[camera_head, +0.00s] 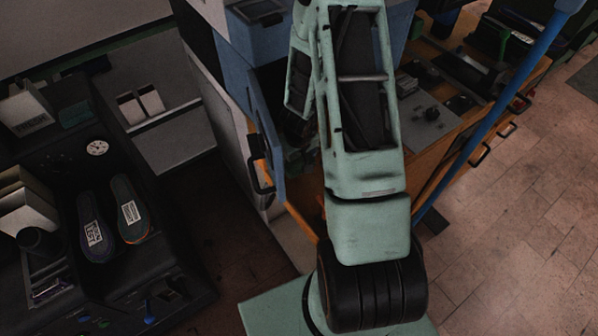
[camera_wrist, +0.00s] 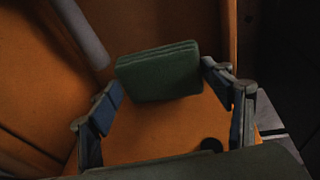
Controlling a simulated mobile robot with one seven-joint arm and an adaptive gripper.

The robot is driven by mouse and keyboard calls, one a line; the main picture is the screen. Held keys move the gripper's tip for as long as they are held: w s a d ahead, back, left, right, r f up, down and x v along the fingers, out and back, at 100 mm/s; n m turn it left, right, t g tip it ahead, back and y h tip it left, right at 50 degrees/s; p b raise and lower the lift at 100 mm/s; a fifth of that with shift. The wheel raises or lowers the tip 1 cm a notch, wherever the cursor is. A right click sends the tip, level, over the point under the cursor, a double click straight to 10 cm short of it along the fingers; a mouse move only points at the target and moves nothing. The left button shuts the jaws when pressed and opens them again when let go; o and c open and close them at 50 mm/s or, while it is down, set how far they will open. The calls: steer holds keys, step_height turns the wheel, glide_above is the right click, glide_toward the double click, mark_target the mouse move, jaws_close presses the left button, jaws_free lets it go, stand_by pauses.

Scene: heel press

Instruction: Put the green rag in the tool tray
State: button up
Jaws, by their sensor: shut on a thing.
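The green rag (camera_wrist: 158,72) is a folded, layered block in the wrist view, between the two fingertips of my gripper (camera_wrist: 162,80). Orange surfaces (camera_wrist: 165,130) lie behind and below the rag. In the head view my own arm hides the gripper and the rag. I cannot tell for sure which thing is the tool tray; a dark divided holder (camera_head: 48,283) with small items stands at the left.
An open blue door (camera_head: 265,135) stands beside my arm. The orange workbench (camera_head: 440,165) with dark and grey parts is at the right, crossed by a blue post (camera_head: 495,110). Two insoles (camera_head: 95,228) lie on the dark machine at the left. Tiled floor is clear at lower right.

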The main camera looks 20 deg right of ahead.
mark_target(298, 165)
steer(key=shift+f+b, duration=1.8)
steer(key=shift+f, duration=0.5)
steer(key=shift+f, duration=0.2)
steer(key=o, duration=0.8)
steer(key=shift+o, duration=0.2)
steer(key=shift+r, duration=0.2)
steer(key=shift+p+v, duration=0.75)
steer(key=shift+v, duration=3)
